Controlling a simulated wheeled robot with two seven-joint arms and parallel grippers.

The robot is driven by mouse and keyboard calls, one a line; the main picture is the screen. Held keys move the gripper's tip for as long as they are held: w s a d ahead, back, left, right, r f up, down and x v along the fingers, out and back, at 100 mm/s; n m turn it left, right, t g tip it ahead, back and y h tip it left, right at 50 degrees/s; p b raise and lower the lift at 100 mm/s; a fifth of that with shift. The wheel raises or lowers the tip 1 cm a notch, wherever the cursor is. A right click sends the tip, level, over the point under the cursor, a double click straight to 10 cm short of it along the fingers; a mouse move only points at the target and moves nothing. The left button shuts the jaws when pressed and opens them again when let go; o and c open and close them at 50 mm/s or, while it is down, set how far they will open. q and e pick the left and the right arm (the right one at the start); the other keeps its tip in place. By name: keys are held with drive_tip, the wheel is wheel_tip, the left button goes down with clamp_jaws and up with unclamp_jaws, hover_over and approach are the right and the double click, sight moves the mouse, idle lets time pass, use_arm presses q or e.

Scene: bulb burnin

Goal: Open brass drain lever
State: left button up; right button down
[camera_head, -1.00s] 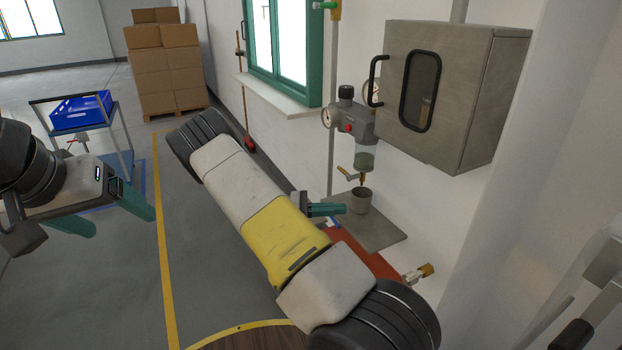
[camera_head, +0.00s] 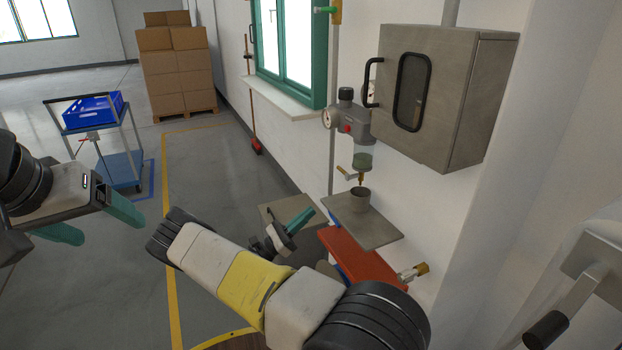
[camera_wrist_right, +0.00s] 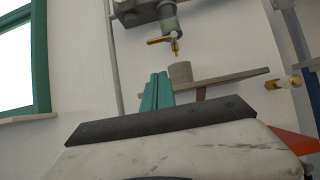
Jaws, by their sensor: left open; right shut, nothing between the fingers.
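The brass drain lever (camera_head: 347,171) sticks out to the left below the clear bowl (camera_head: 362,158) of the wall-mounted filter unit. It also shows in the right wrist view (camera_wrist_right: 159,40), reaching left from the brass drain fitting. A grey cup (camera_head: 359,199) stands under the drain on a wall shelf (camera_head: 378,233). My right gripper (camera_head: 308,215) is shut and empty, to the lower left of the lever and apart from it. Its teal fingers (camera_wrist_right: 157,88) stand below the lever in the wrist view. My left gripper (camera_head: 110,230) is open and empty at the far left.
A grey cabinet (camera_head: 465,95) with a black handle hangs right of the filter. A red box-like object (camera_head: 360,262) and a brass-ended fitting (camera_head: 413,272) sit below the shelf. A trolley with a blue crate (camera_head: 92,110) and stacked cartons (camera_head: 178,70) stand farther back.

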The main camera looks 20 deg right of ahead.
drive_tip(key=x, duration=1)
drive_tip(key=shift+f, duration=0.1)
drive_tip(key=r, duration=0.2)
drive_tip(key=shift+d+r, duration=0.25)
drive_tip(key=shift+d, duration=0.05)
drive_tip(key=shift+d+r, duration=0.2)
drive_tip(key=shift+r, duration=0.55)
drive_tip(key=shift+m, duration=0.3)
